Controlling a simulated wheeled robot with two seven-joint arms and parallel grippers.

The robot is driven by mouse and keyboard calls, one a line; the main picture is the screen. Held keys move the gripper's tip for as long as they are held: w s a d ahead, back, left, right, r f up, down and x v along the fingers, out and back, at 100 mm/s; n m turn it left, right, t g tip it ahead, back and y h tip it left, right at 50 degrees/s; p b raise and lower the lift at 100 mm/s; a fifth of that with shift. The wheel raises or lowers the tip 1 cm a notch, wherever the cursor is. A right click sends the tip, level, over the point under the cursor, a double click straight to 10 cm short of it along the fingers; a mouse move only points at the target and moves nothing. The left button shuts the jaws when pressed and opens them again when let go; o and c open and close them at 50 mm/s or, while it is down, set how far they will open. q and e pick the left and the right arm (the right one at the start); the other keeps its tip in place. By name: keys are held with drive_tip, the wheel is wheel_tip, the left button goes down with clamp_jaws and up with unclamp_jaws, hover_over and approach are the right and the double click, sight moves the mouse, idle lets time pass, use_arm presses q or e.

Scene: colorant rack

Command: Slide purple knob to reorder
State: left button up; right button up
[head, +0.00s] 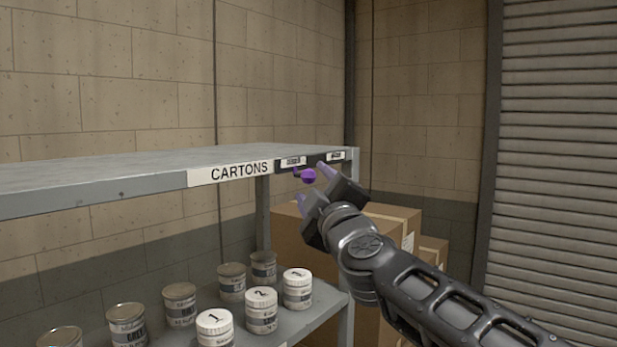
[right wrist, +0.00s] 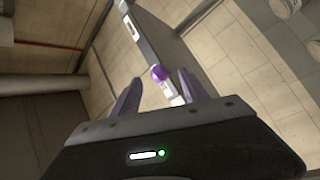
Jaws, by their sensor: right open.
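The purple knob (head: 308,175) sits at the front edge of the upper shelf, just below a small label plate to the right of the CARTONS sign. It also shows in the right wrist view (right wrist: 159,73), between and beyond my fingertips. My right gripper (head: 318,180) is open, with its two purple-tipped fingers on either side of the knob's line and nothing held. In the wrist view the knob lies ahead of the gap, and I cannot tell if a finger touches it. The lettering on the small label plates (head: 293,162) is too small to read. My left gripper is not in view.
The upper shelf (head: 90,172) is bare on top. Several paint cans, some with numbered white lids (head: 213,322), stand on the lower shelf (head: 322,308). Cardboard boxes (head: 392,216) stand behind my right arm. A roller shutter (head: 560,150) is at the far right.

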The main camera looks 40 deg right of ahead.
sight(311, 180)
drive_tip(key=shift+x, duration=2.4)
drive_tip(key=shift+c, duration=0.3)
clamp_jaws()
